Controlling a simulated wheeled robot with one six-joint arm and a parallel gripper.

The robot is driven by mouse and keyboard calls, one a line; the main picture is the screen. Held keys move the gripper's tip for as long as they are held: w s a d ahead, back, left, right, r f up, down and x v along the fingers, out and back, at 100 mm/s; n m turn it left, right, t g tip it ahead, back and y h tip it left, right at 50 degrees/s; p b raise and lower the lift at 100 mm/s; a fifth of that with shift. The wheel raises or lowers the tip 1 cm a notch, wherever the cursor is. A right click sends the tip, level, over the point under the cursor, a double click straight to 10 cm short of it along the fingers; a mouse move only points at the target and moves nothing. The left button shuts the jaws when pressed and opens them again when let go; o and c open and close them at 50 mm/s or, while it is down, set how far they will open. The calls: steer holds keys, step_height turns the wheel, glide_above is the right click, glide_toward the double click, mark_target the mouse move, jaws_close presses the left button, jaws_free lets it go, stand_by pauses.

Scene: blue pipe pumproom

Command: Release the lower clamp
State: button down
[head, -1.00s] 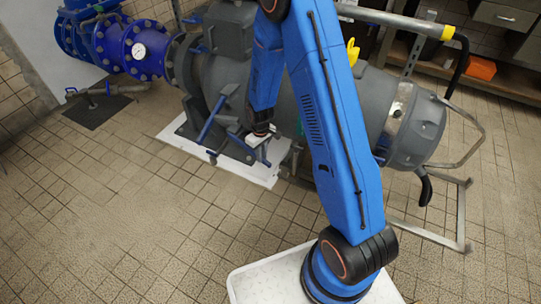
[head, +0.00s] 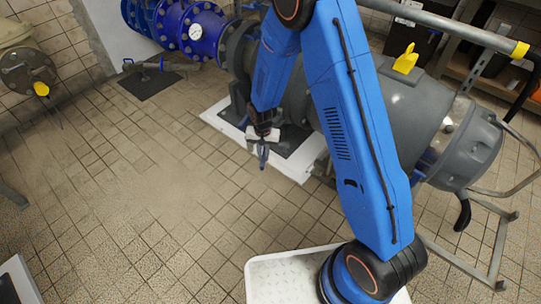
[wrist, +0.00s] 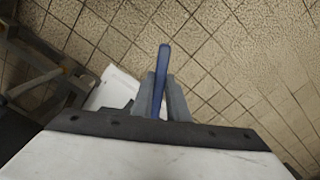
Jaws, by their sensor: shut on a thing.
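My gripper (head: 263,150) hangs low in front of the grey pump body, above the tiled floor near the white base slab's edge. In the wrist view its two grey fingers (wrist: 163,96) are shut on a slim blue lever (wrist: 163,62), which sticks out past the fingertips. This looks like the clamp's handle, and it shows small below the fingers in the head view (head: 263,157). The rest of the clamp is hidden behind my arm, and I cannot tell whether the lever is still joined to it.
The grey pump body (head: 410,105) lies behind my arm on a white base slab (head: 303,168). A yellow lever (head: 406,60) sits on top. A metal tube stand (head: 500,240) is at right. Blue pipe flanges (head: 203,33) stand behind. The tiled floor (head: 130,190) at left is open.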

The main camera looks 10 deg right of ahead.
steer(key=shift+w+a, duration=0.15)
steer(key=shift+a, duration=0.2)
steer(key=c, duration=1.7)
jaws_free()
